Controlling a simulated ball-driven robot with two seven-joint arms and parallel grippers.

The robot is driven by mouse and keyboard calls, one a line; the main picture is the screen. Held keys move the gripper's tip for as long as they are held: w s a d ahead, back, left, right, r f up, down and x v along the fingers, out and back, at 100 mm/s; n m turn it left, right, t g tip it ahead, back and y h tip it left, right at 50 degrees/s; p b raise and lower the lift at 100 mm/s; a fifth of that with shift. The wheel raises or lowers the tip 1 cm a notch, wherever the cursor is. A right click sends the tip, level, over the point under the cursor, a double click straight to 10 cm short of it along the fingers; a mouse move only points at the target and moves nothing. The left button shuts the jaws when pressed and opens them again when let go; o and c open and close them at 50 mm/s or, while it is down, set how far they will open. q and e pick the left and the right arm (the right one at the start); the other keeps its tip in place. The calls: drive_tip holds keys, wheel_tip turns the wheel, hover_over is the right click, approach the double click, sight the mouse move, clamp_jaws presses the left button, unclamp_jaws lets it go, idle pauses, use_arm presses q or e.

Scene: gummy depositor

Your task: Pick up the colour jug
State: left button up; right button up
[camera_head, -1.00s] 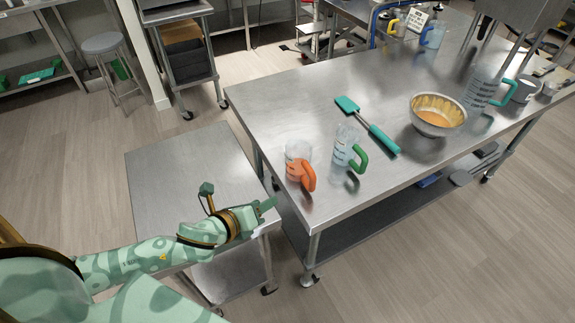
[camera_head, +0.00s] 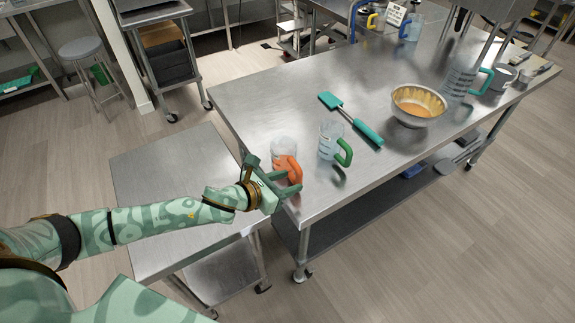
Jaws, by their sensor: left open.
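A small clear jug (camera_head: 283,146) with an orange handle (camera_head: 291,169) stands upright at the near left corner of the steel table. A taller clear jug (camera_head: 328,140) with a green handle (camera_head: 344,153) stands to its right. I cannot tell which of them is the colour jug. My left gripper (camera_head: 274,176) is open at the table's edge, its fingers around or just in front of the orange handle. Whether they touch it is unclear. The gripper hides the lower part of that handle. My right gripper is out of view.
The steel table (camera_head: 265,103) also holds a teal spatula (camera_head: 358,125), a metal bowl (camera_head: 418,105) with orange content, and a large jug (camera_head: 459,78) with a teal handle. A lower steel cart (camera_head: 160,170) stands under my left arm. The table's far left part is clear.

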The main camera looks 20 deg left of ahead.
sight(300, 171)
use_arm(q)
drive_tip(key=b+x, duration=0.1)
drive_tip(key=x, duration=0.3)
drive_tip(key=shift+w+d+f, duration=0.2)
drive_tip(key=shift+d+f, duration=0.05)
drive_tip(key=shift+d, duration=0.1)
clamp_jaws()
drive_tip(key=shift+r, duration=0.1)
drive_tip(key=shift+r+p, duration=0.3)
drive_tip(key=shift+r, duration=0.2)
wheel_tip(300, 171, up, 3)
drive_tip(key=shift+s+p, duration=0.15)
drive_tip(key=shift+p, duration=0.5)
drive_tip(key=s+d+r+p, duration=0.4)
drive_tip(key=s+d+r, duration=0.3)
drive_tip(key=s+r, duration=0.2)
drive_tip(key=s, duration=0.2)
drive_tip(key=shift+s, duration=0.4)
